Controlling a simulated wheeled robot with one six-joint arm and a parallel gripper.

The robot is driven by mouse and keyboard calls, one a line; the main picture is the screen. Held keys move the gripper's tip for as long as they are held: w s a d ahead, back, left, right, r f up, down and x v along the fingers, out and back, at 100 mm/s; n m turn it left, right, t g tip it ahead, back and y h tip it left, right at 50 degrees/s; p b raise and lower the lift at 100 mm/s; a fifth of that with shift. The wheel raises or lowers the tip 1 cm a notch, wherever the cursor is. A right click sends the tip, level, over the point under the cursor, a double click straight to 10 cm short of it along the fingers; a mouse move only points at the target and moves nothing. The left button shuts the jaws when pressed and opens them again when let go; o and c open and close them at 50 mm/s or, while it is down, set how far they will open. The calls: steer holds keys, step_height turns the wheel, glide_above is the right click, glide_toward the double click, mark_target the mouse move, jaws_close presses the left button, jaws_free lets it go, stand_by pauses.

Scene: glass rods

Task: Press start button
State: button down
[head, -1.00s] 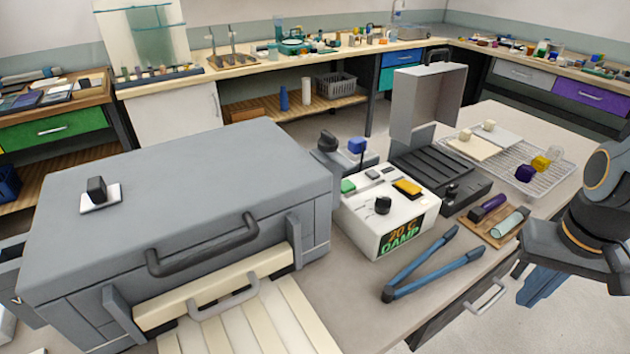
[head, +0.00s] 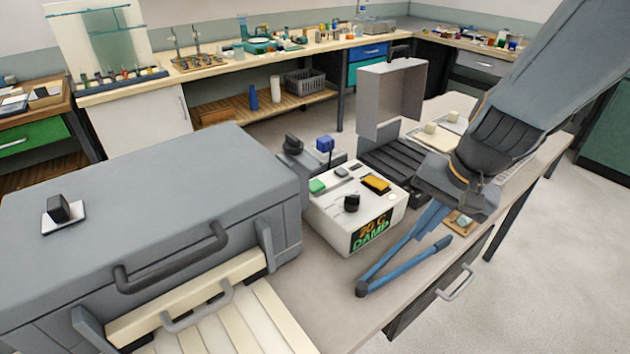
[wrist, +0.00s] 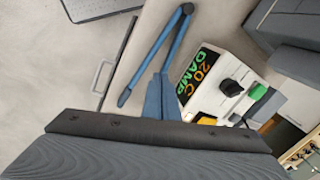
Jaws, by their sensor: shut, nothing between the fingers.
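The white control box (head: 335,226) stands on the bench, its lit display reading "20 C DAMP". On its top are a green button (head: 317,186), a yellow button (head: 375,183), a black knob (head: 352,203) and small dark switches. I see no label telling which is start. In the wrist view the box is at the right, with the display (wrist: 194,76), yellow button (wrist: 206,119) and green button (wrist: 257,91). My gripper (head: 429,221) is right of the box, its blue fingers together and empty. They also show in the wrist view (wrist: 160,97).
Blue tongs (head: 403,266) lie in front of the box, close to my fingers in the picture. A large grey chamber (head: 150,190) stands left of the box. A black ribbed device with an upright grey lid (head: 390,100) is behind. Open floor lies right.

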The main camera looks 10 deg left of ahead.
steer(key=w+a+r+m+t+y+p, duration=0.1)
steer(key=w+a+r+m, duration=0.4)
steer(key=a, duration=0.6)
steer(key=w+a+r+m+t+y+p, duration=0.2)
steer(key=w+a+r+m+y, duration=0.2)
steer(key=a, duration=0.7)
steer(key=shift+w+a+r+m+y, duration=0.2)
steer(key=shift+w+r+m+y, duration=0.1)
steer(key=shift+w+r+m, duration=0.7)
steer(key=shift+f, duration=0.2)
steer(key=b, duration=0.5)
glide_above(319, 186)
step_height(319, 186, down, 6)
steer(key=shift+f, duration=0.1)
step_height(319, 186, down, 2)
steer(key=b, duration=0.2)
steer(key=shift+s+f+b, duration=0.15)
steer(key=shift+f+b, duration=0.1)
steer(key=shift+b, duration=0.1)
steer(key=shift+f+b, duration=0.85)
steer(key=shift+b, duration=0.35)
steer(key=shift+r, duration=0.1)
steer(key=shift+r+p, duration=0.7)
steer(key=shift+r, duration=0.1)
steer(key=shift+r, duration=0.1)
